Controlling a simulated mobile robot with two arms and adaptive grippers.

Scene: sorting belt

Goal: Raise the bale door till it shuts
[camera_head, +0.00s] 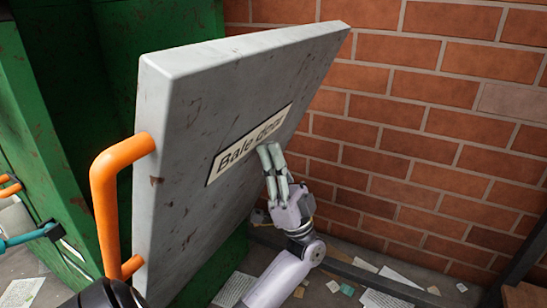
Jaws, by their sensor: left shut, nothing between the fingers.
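The bale door (205,110) is a thick grey scuffed slab that fills the middle of the view. It stands tilted, apart from the green machine's upper part at the left. Its face carries a "Bale door" label (232,157). An orange handle (107,205) is on its left edge. The door's hinge is not clearly visible. My right gripper is not in view.
The green machine body (60,130) stands behind and left of the door. A brick wall (420,130) closes off the right and back. Papers (235,288) lie on the floor, and a dark rail (375,278) runs along the wall's foot.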

